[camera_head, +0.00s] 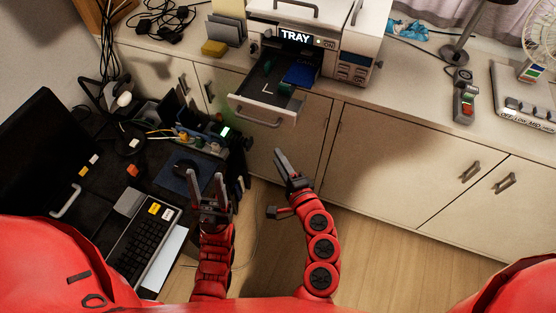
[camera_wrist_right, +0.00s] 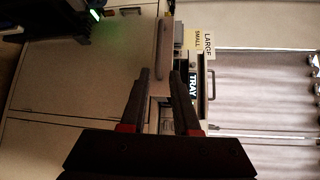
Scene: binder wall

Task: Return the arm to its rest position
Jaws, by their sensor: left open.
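My left gripper (camera_head: 207,182) is open and empty, above the dark desk's right edge in the head view. My right gripper (camera_head: 280,157) points up toward the counter, below the pulled-out drawer (camera_head: 262,113) of the white machine. It is seen edge-on there. In the right wrist view its two dark fingers (camera_wrist_right: 160,74) stand apart with nothing held between them. The machine, with its TRAY display (camera_head: 295,37), shows beyond the fingertips. The red arms are low in front of me, clear of the counter.
The drawer sticks out over the cabinet front and holds a blue item (camera_head: 299,74) and a green one. The dark desk on the left carries a keyboard (camera_head: 145,240), cables and a monitor (camera_head: 38,150). The wooden floor (camera_head: 385,255) at the lower right is clear.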

